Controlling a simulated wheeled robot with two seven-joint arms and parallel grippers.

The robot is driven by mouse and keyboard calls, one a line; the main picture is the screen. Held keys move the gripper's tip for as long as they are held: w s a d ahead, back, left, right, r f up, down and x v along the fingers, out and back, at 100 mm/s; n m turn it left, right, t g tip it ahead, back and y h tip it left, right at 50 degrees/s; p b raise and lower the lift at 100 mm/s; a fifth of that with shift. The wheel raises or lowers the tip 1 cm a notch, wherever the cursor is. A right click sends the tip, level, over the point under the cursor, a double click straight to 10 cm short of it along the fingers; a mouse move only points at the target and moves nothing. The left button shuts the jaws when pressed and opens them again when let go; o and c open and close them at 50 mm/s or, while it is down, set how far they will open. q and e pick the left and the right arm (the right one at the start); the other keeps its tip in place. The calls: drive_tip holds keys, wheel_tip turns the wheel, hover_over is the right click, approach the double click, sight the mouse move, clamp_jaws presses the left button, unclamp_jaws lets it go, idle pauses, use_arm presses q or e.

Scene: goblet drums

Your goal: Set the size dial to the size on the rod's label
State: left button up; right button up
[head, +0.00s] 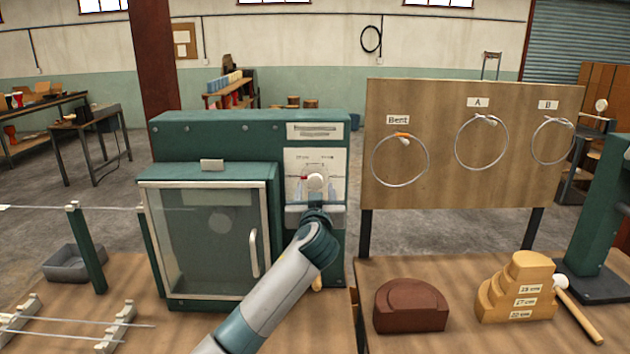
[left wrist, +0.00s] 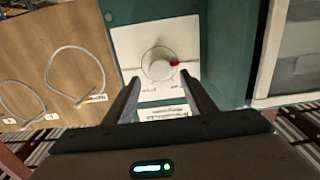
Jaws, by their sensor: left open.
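The size dial (head: 316,182) is a round white knob on a white panel on the front of the green machine (head: 180,140). In the left wrist view the dial (left wrist: 158,63) has a red mark on its right side; in the head view the red shows on its left. The scale markings are too small to read. My left gripper (head: 316,208) is open in front of the panel, its fingers apart on both sides of the dial's line, with no clear contact. A thin rod (head: 105,208) runs into the machine's left side; no readable label shows on it. My right gripper is not in view.
A glazed door with a handle (head: 254,252) is left of the dial. A board (head: 455,110) with hanging wire rings, labelled Bent, A and B, stands right. A brown block (head: 410,305), stepped wooden forms (head: 517,290) and a mallet (head: 577,308) lie on the right table.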

sight(315, 181)
use_arm(q)
drive_tip(key=shift+w+p, duration=0.45)
drive_tip(key=shift+w, duration=1.6)
drive_tip(key=c, duration=1)
